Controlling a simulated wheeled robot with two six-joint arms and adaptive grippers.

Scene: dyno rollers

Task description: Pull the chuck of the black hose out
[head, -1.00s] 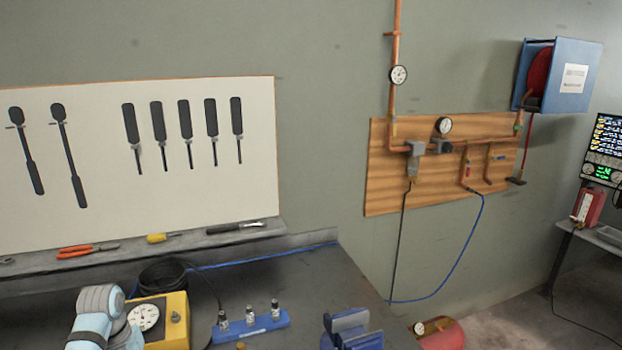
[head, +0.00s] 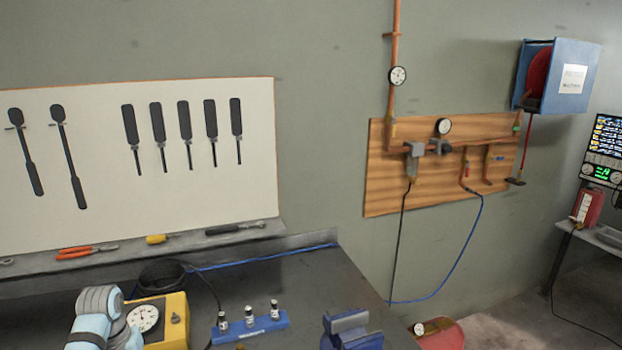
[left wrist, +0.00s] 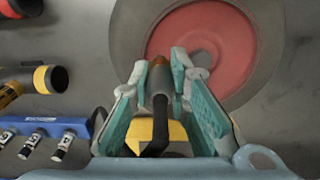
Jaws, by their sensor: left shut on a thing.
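In the left wrist view, my left gripper (left wrist: 165,72) is shut on the chuck (left wrist: 159,85), a dark narrow piece with a copper-coloured end. The black hose (left wrist: 154,138) runs from the chuck back toward the palm, over a yellow patch. I cannot tell whether the chuck's far end is seated in anything. In the head view only part of my left arm shows at the lower left; the gripper and chuck are out of frame. A coil of black hose (head: 160,271) lies on the bench. My right gripper is in neither view.
A yellow box with a gauge (head: 168,313) stands beside my left arm. A blue rack (head: 262,329) holds three small dark-and-white pieces. A blue vise (head: 350,330) is at the bench's right. A large red disc (left wrist: 207,45) lies beyond the gripper. The bench (head: 300,280) has bare room.

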